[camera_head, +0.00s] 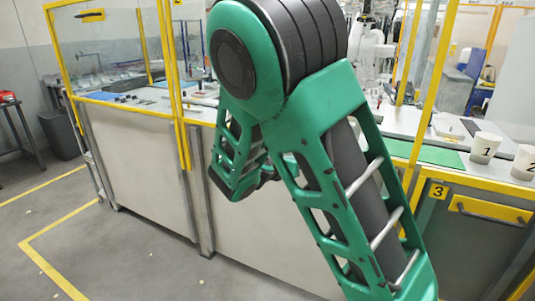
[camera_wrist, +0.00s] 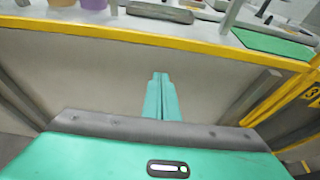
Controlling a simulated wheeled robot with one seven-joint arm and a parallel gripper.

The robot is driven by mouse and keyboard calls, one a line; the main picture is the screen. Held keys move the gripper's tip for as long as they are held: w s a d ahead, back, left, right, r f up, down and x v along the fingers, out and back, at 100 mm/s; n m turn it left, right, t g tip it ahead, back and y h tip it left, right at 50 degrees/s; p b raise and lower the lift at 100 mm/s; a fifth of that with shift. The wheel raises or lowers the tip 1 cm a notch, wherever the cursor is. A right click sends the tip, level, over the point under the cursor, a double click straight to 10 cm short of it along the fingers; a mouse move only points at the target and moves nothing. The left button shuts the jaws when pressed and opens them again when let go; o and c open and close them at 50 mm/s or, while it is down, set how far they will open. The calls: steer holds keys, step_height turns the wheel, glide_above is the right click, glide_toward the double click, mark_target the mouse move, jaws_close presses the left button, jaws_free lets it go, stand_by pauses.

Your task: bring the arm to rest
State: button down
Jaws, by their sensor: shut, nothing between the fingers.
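My arm shows large in the head view, green with a dark grey joint, bent at a high elbow in front of the workbench. My gripper (camera_wrist: 160,78) shows in the wrist view as two teal fingers held side by side, shut with nothing between them. It points at the bench's plain front panel (camera_wrist: 85,80), below the yellow-edged top; the gap to the panel is hard to judge. In the head view I cannot make out the fingers; the arm's far link hangs before the bench front.
Yellow posts (camera_head: 178,90) with clear panes rise from the bench. Grey floor (camera_head: 60,215) with yellow lines is open at left.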

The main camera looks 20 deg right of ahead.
steer(key=s+d+f+m+g+y, duration=0.25)
steer(key=s+d+m+g, duration=0.2)
steer(key=s+m, duration=0.5)
steer(key=s+d+f+m+g+y, duration=0.25)
steer(key=s+d+m, duration=0.25)
steer(key=s+m, duration=0.4)
steer(key=s+a+r+m+g+y, duration=0.1)
steer(key=s+a+m+y, duration=0.2)
steer(key=s+m, duration=0.4)
steer(key=s+a+r+m+g+y, duration=0.1)
steer(key=s+m, duration=0.6)
steer(key=s, duration=0.7)
steer(key=a+r+y, duration=0.1)
steer(key=a+y, duration=0.1)
steer(key=a, duration=0.1)
steer(key=shift+d, duration=0.15)
